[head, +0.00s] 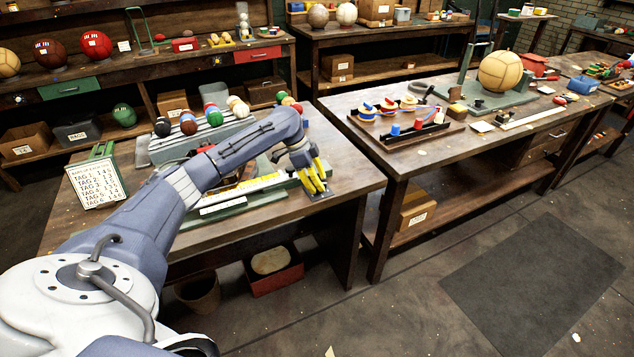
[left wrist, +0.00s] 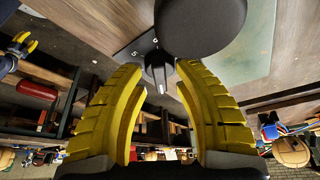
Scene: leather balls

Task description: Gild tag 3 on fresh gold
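My left gripper (head: 314,180) has yellow fingers and points down at the right end of the green-and-grey bench device (head: 240,203). In the left wrist view its fingertips (left wrist: 160,70) stand apart on either side of a grey pointer knob (left wrist: 158,75). I cannot tell whether they touch it. The knob sits on a dark plate (left wrist: 140,46) with white numbers; a 5 is readable. A large black round part covers some of the plate. A yellow strip (head: 250,184) lies along the device. A white sign (head: 97,184) lists tags with small figures. Another yellow-fingered gripper (left wrist: 22,44), seemingly my right, shows small in the left wrist view.
Several coloured balls (head: 188,123) sit on a rack behind my left arm. The right-hand bench holds a tan ball (head: 500,71) on a green stand and a tray of ribbon spools (head: 388,107). A red bin (head: 274,270) stands below.

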